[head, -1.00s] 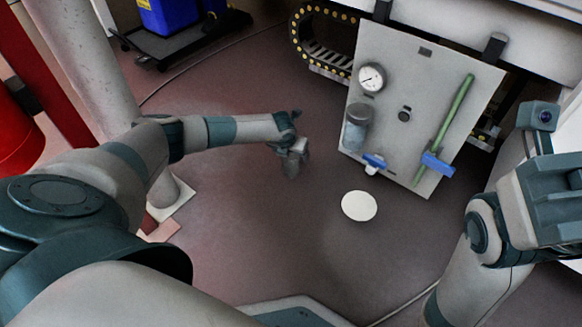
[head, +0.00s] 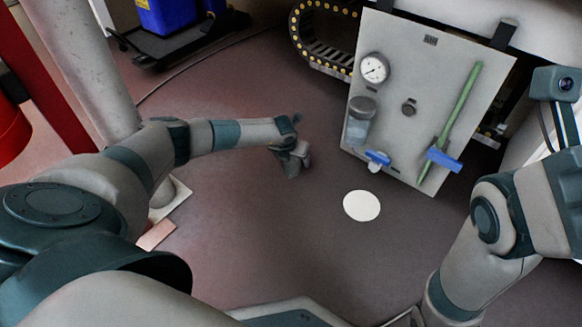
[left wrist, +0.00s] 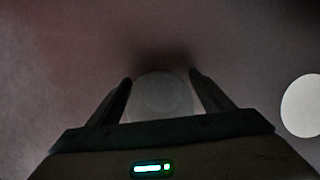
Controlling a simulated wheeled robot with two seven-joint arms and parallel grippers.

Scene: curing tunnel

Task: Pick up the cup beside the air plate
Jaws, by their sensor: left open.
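The air plate (head: 425,75) is a grey upright panel with a gauge, a clear bowl, blue handles and a green tube. My left gripper (head: 292,170) is open and points down, left of the plate and above the dark floor. In the left wrist view a pale, see-through round thing (left wrist: 162,95), seemingly the cup, shows between the open fingers of my left gripper (left wrist: 160,78). I cannot tell whether the fingers touch it. My right gripper is out of view.
A white disc (head: 361,205) lies on the floor right of my left gripper; it also shows in the left wrist view (left wrist: 303,105). A cable chain (head: 315,50) hangs left of the plate. A blue bin (head: 168,14) stands on a dark cart. The floor between is clear.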

